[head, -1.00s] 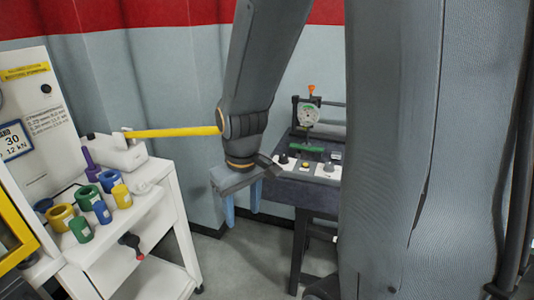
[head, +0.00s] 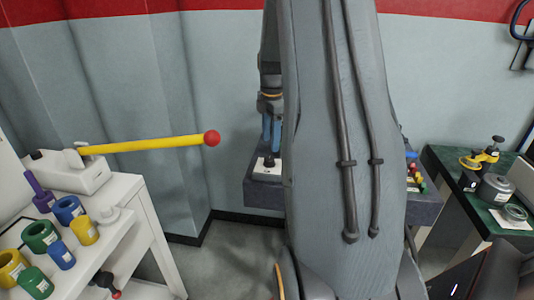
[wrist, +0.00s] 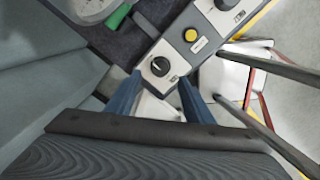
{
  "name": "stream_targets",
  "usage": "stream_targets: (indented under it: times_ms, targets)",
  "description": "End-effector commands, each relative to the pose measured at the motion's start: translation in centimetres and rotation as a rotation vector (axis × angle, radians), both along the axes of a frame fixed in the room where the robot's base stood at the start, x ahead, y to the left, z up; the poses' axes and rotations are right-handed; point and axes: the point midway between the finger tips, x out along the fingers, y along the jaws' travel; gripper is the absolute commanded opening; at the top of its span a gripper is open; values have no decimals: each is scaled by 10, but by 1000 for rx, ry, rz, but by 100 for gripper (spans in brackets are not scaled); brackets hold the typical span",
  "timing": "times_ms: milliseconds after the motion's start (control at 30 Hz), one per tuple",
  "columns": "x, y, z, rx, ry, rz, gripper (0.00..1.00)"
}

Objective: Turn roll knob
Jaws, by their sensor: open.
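A black knob (wrist: 160,66) with a pale pointer line sits on a white plate of the control panel. The knob also shows in the head view (head: 269,161), just under my gripper. A second black knob (wrist: 224,4) is at the top of the wrist view. I cannot read which label says roll. My gripper (wrist: 160,80) is open, with its two blue fingers apart on either side of the nearer knob's line and nothing between them. In the head view my gripper (head: 271,146) points down above the knob. I cannot tell whether the fingers touch it.
A yellow button (wrist: 190,35) lies between the knobs, and a green handle (wrist: 118,17) is close by. A yellow lever with a red ball (head: 211,138) juts out at left above a white cart (head: 150,215) with coloured cylinders. A green-topped bench (head: 440,165) stands at right.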

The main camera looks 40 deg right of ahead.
Motion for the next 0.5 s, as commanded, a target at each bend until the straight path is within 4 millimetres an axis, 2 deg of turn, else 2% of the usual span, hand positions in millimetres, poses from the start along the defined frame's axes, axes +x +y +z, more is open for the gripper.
stream_targets:
  times_ms: [300, 500]
  targets:
    - [1, 1, -48, 2, 3, 0, 48]
    - [2, 1, -66, 2, 2, -1, 48]
